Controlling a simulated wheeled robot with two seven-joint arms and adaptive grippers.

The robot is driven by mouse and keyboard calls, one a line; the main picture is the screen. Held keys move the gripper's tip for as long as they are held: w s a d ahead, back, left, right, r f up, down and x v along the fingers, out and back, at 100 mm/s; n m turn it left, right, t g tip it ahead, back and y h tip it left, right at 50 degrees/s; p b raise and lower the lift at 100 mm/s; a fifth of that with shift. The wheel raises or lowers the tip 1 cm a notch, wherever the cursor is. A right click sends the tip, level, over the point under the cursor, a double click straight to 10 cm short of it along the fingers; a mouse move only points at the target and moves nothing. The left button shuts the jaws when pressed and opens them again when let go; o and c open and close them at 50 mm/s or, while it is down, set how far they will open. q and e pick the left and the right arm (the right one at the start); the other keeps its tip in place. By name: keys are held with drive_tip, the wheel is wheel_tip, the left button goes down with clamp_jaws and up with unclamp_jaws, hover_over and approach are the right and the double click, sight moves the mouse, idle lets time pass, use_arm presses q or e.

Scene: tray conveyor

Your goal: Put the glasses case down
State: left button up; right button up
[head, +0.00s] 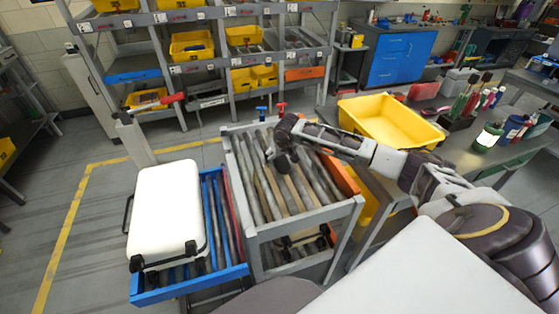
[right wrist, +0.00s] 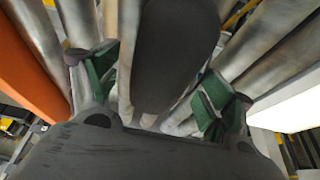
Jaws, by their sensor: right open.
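The glasses case is a dark grey, rounded, elongated object (right wrist: 175,50) in the right wrist view, above the roller bars between my right fingers. My right gripper (right wrist: 158,98) is open. Its two green-padded fingers stand apart on either side of the case, with visible gaps. In the head view my right gripper (head: 282,160) is low over the grey-framed roller conveyor (head: 350,207). There the case is hard to tell from the dark gripper. Whether the case rests fully on the rollers is hard to see. My left gripper is not in view.
A white case (head: 167,210) lies on the lower blue-framed roller section (head: 190,285) at left. An orange side panel (head: 345,178) edges the conveyor at right. A yellow bin (head: 390,122) and several bottles stand on the right-hand table. Shelves with yellow bins stand behind.

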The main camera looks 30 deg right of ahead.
drive_tip(key=c, duration=1.1)
drive_tip(key=shift+r, duration=0.1)
drive_tip(key=shift+c, duration=0.2)
drive_tip(key=shift+r, duration=4.95)
